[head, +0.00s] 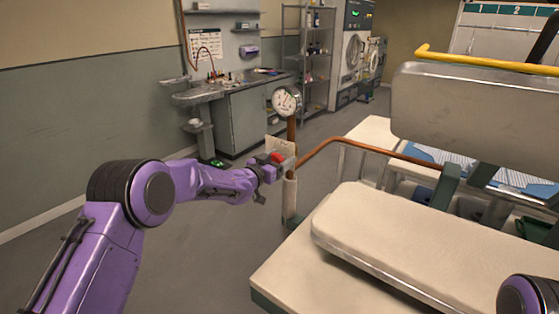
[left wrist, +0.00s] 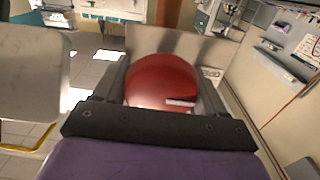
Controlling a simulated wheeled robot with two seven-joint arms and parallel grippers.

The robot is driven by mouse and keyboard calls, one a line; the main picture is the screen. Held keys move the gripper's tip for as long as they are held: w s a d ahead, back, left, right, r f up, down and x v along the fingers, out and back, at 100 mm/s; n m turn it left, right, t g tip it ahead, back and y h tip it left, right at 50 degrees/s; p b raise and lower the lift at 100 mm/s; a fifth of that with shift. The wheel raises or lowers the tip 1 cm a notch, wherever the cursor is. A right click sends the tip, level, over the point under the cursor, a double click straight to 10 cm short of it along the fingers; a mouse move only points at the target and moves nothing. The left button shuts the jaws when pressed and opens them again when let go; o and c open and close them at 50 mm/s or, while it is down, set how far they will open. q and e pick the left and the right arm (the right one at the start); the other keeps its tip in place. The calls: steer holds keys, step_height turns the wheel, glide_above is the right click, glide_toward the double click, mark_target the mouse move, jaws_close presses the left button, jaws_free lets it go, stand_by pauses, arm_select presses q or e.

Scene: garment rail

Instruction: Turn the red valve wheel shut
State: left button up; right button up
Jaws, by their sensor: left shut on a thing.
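The red valve wheel (head: 277,157) sits on the copper pipe assembly, low beneath a round gauge, and is small and partly covered by my gripper in the head view. My left gripper (head: 275,171) reaches it from the left and is shut on it. In the left wrist view the wheel (left wrist: 160,78) is a large red disc with a pale bar mark, between my two dark fingers. The wheel's far side is hidden. My right gripper is out of view.
The gauge (head: 286,101) stands above the wheel. A copper pipe (head: 350,141) runs right to a press with a padded board (head: 430,240) and a grey upper head (head: 470,110). A sink bench (head: 240,115) stands behind. The floor at left is clear.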

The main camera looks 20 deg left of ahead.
arm_select(q)
steer(key=shift+f+m+b, duration=0.2)
steer(key=shift+m+b, duration=0.3)
steer(key=shift+b, duration=0.05)
steer(key=m+b, duration=1.2)
steer(key=shift+s+d+f+b, duration=0.1)
steer(key=shift+d+f+b, duration=0.2)
steer(key=shift+f+b, duration=0.1)
steer(key=shift+r+m+b, duration=0.1)
steer(key=shift+m+b, duration=1.95)
steer(key=shift+m, duration=0.35)
steer(key=o, duration=0.9)
steer(key=shift+s+r, duration=0.1)
steer(key=shift+o, duration=0.2)
